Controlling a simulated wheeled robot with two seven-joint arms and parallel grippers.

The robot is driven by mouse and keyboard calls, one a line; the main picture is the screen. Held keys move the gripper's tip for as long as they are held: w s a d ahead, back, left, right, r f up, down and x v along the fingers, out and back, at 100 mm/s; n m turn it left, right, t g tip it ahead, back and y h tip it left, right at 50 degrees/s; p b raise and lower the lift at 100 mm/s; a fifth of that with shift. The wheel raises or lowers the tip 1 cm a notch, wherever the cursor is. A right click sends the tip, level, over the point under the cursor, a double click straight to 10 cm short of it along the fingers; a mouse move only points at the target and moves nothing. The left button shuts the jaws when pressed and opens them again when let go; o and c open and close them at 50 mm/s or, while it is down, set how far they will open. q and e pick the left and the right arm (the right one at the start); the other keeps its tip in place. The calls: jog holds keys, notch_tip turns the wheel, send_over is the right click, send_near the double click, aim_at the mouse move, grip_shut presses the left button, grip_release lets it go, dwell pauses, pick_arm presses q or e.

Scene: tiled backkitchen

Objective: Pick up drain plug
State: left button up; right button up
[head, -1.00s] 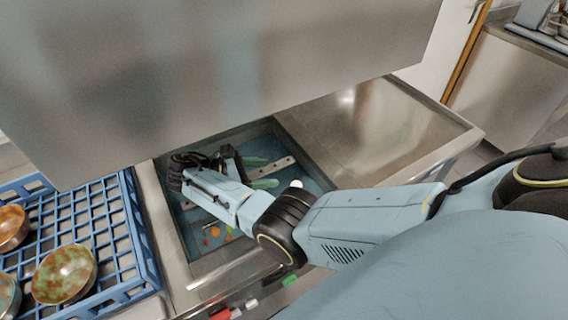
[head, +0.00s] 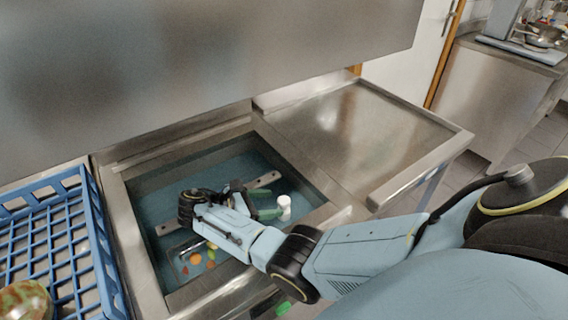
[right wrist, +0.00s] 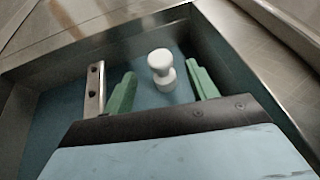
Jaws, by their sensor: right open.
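The drain plug (right wrist: 161,68) is a white knobbed piece standing in the sink basin. In the right wrist view it shows between the two green fingers of my right gripper (right wrist: 158,88), with a gap on each side. In the head view the plug (head: 284,206) stands at the right of the blue-floored sink (head: 154,186), beside the green fingers of my right gripper (head: 268,203). My right gripper is open, low inside the basin, and holds nothing. The plug's lower end is hard to make out. My left gripper is not in view.
A metal bar (head: 264,180) lies in the basin near the fingers. The steel basin walls surround my gripper. A blue dish rack (head: 97,225) stands left, and a bare steel drainboard (head: 350,130) lies right.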

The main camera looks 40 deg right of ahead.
aim_at(289, 201)
jog(key=shift+x, duration=3.6)
jog(key=shift+r, duration=0.1)
grip_shut()
